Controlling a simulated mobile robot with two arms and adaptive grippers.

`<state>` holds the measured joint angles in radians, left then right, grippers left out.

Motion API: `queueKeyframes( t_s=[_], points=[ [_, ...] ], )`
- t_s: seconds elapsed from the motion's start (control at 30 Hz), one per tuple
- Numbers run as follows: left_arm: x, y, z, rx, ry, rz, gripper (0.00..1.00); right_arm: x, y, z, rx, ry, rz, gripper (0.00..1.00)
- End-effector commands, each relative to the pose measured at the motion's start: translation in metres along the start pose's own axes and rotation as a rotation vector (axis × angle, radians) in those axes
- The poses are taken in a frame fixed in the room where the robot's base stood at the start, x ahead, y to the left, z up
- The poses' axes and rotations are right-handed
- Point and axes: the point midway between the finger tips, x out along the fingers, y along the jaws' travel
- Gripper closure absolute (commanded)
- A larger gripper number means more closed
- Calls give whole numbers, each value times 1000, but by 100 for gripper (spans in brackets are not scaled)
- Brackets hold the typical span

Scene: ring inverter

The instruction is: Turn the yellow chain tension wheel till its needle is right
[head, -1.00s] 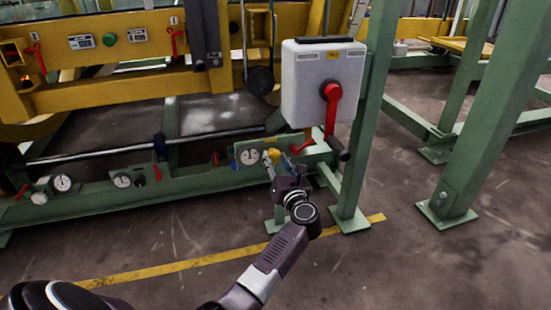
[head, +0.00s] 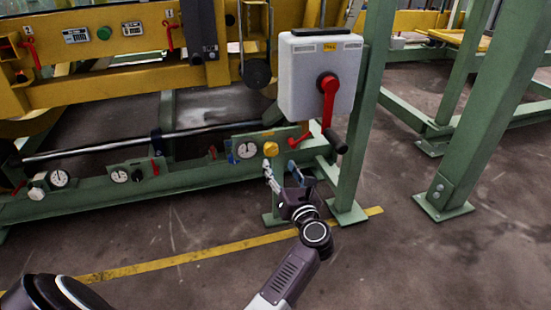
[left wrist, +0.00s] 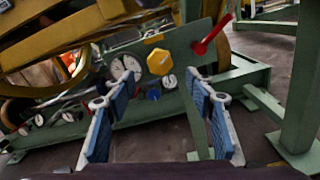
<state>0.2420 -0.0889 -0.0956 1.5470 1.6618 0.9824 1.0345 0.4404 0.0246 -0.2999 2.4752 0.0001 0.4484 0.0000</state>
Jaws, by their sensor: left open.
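The yellow chain tension wheel (head: 270,149) sits on a green panel at the right end of the low green beam. A white round gauge (head: 246,150) is just left of it; its needle is too small to read. My left gripper (head: 281,174) is open and empty, just below and in front of the wheel, apart from it. In the left wrist view the yellow wheel (left wrist: 154,39) and a white gauge (left wrist: 160,62) show beyond the gap between the blue-padded fingers (left wrist: 162,82). My right gripper is not in view.
A red lever (head: 301,137) is right of the wheel, and a blue knob (left wrist: 153,96) is below the gauge. A grey box (head: 319,78) with a red handle hangs above right, beside a green post (head: 360,130). Further gauges line the beam at left. Floor in front is clear.

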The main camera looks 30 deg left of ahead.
Motion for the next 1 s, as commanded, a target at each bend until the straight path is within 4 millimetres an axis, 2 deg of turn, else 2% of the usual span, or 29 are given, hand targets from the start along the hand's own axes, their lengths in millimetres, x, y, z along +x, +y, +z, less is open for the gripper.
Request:
queueKeyframes(
  t_s=[0.1,0.3,0.87,0.97,1.0],
  points=[
    [-22,0,-1,0,3,-1,50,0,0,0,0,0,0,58],
    [-40,0,0,0,1,-1,50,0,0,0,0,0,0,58],
    [-42,0,1,2,-2,0,50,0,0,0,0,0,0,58],
    [-43,9,13,39,-33,15,50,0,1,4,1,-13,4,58],
    [-45,18,24,75,-62,29,50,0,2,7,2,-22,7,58]
  ],
)
